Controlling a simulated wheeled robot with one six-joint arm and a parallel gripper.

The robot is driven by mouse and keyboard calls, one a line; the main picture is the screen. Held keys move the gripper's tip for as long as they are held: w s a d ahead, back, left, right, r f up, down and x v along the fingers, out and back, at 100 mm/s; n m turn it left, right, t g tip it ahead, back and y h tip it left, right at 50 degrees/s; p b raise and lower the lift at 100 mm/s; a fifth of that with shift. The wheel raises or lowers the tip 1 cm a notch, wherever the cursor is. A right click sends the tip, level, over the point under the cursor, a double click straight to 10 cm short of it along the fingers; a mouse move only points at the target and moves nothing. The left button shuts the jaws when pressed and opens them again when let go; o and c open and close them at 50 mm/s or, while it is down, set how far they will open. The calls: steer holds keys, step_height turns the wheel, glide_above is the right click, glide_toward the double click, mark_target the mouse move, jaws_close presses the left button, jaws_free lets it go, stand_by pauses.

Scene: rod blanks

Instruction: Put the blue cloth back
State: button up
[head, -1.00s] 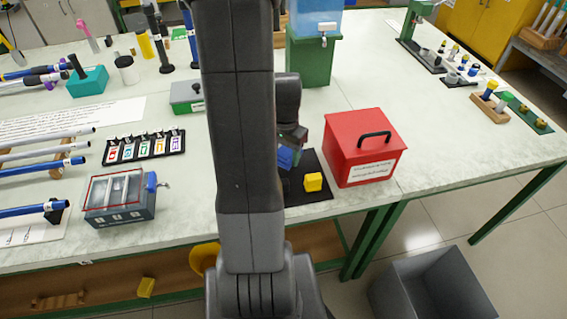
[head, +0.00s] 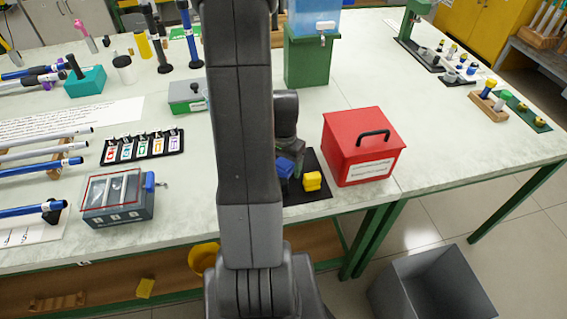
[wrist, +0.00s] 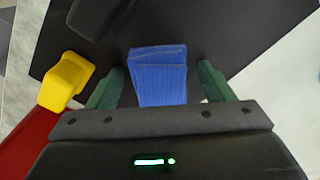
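The blue cloth (head: 284,168) is a small folded block on the black mat (head: 318,193), left of a yellow block (head: 312,180). In the wrist view the blue cloth (wrist: 158,77) lies between the green fingers of my gripper (wrist: 160,74). The fingers are open, with a dark gap showing on each side of the cloth. The cloth's near end is hidden behind the gripper's palm. In the head view my arm hides most of the gripper and the left part of the mat.
A red lidded box (head: 364,146) stands close to the mat's right side. A green stand with a blue tank (head: 310,50) is behind. A grey case (head: 118,198) and a rack of coloured labels (head: 142,147) are to the left.

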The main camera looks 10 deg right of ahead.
mark_target(284, 163)
step_height(284, 163, up, 12)
steer(key=shift+r+p, duration=0.2)
steer(key=shift+p, duration=0.15)
stand_by(0.5)
